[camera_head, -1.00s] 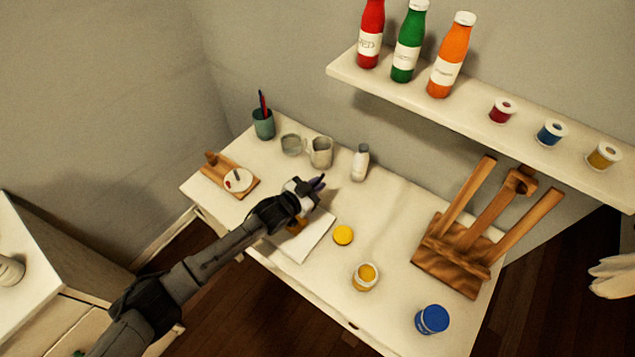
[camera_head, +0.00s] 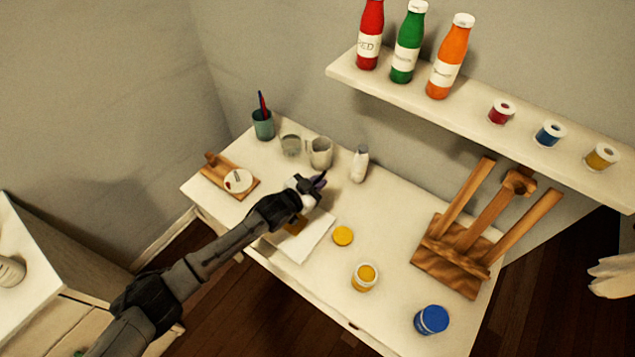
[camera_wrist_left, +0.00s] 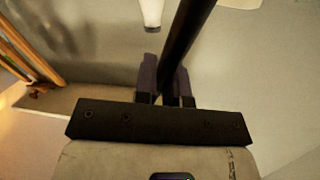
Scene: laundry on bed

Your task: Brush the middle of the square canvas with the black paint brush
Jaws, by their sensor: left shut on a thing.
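The square canvas (camera_head: 312,238) lies flat as a white sheet on the white desk. A yellow-brown patch shows on it beside my left arm, which hides part of the canvas. My left gripper (camera_head: 318,182) is above the desk, at the canvas's far side. In the left wrist view my left gripper (camera_wrist_left: 167,82) is shut on the black paint brush (camera_wrist_left: 185,38), a dark stick slanting up between the fingers. The brush's tip is not clear in either view.
Open yellow paint (camera_head: 365,277), its yellow lid (camera_head: 343,236) and a blue jar (camera_head: 432,320) stand on the desk (camera_head: 395,225). A wooden easel (camera_head: 470,235) is at right. Cups (camera_head: 320,153) and a white bottle (camera_head: 360,163) stand behind. A shelf (camera_head: 460,115) holds paints.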

